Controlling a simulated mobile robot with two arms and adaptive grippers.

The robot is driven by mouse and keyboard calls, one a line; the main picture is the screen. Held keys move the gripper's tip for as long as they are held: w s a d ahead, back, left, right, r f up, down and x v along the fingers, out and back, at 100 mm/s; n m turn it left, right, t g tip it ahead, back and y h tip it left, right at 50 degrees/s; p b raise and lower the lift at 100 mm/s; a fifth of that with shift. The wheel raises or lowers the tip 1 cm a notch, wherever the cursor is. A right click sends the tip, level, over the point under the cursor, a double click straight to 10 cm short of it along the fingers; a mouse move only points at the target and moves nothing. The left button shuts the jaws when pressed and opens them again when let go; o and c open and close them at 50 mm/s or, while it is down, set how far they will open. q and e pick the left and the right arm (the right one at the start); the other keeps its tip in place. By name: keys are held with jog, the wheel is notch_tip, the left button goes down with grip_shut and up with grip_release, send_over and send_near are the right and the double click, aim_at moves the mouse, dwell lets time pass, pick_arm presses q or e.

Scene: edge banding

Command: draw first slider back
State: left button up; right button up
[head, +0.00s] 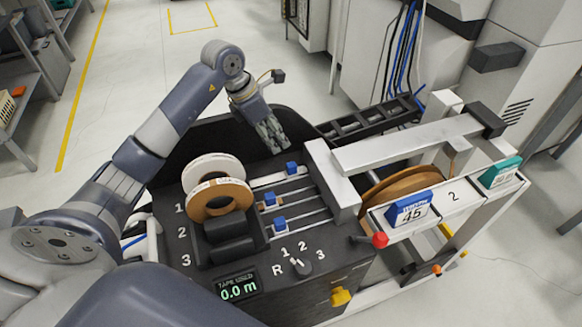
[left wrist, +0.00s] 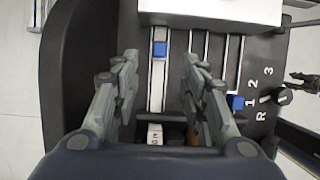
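The first slider is a blue block (head: 292,168) on the rail farthest from me; it also shows in the left wrist view (left wrist: 160,48), ahead of the fingertips and roughly between their lines. A second blue slider (head: 270,199) and a third (head: 279,224) stand farther left on their rails; the third also shows in the left wrist view (left wrist: 235,102).
Tape rolls (head: 219,197) stand left of the rails. A white block (head: 331,180) bounds the rails on the right. A selector knob (head: 300,267) and red-ball lever (head: 380,240) stick up near the front. A dark wall (head: 190,143) stands behind the rails.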

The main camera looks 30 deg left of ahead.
aim_at(291, 165)
pick_arm(q)
jog(key=x, duration=1.1)
jog(key=shift+s+a+f, duration=0.1)
jog(key=shift+a+f, duration=0.05)
jog(key=shift+f, duration=0.3)
jog(key=shift+f+p, duration=0.3)
jog(key=shift+f, duration=0.15)
pick_arm(e)
jog(key=shift+w+d, duration=0.1)
jog(key=shift+w, duration=1)
pick_arm(q)
jog(key=shift+c, duration=0.2)
grip_shut()
